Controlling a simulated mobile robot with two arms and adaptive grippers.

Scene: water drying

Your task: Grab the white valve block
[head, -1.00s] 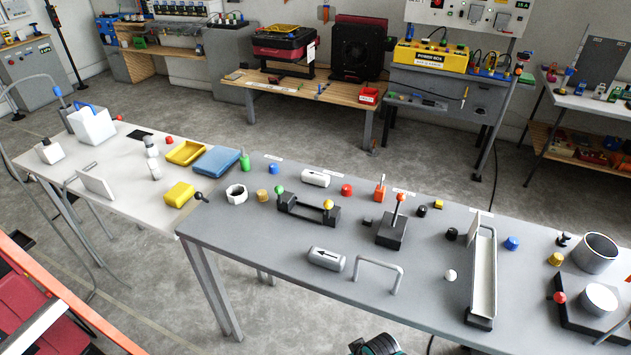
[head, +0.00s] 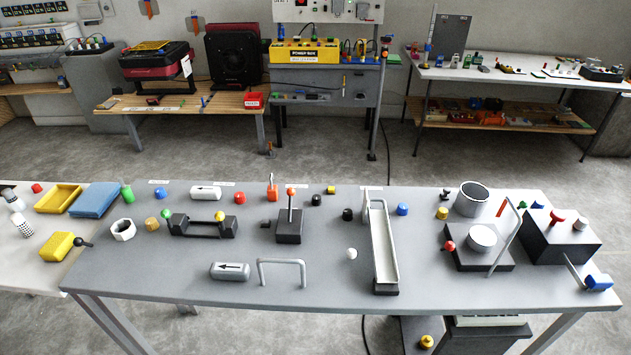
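No thing in the head view can be surely told as the white valve block. A white ring-shaped block (head: 123,230) with a dark opening lies near the left end of the grey table. A white cube with a dark knob, seen earlier on the white table at left, is out of view now. Neither of my grippers is in view.
The grey table (head: 180,308) spans the view, with a grey bar handle (head: 281,262), a long white channel (head: 384,250) and a dark block with a lever (head: 289,228). The white table (head: 20,270) adjoins at left. Floor shows between the grey table and the back benches.

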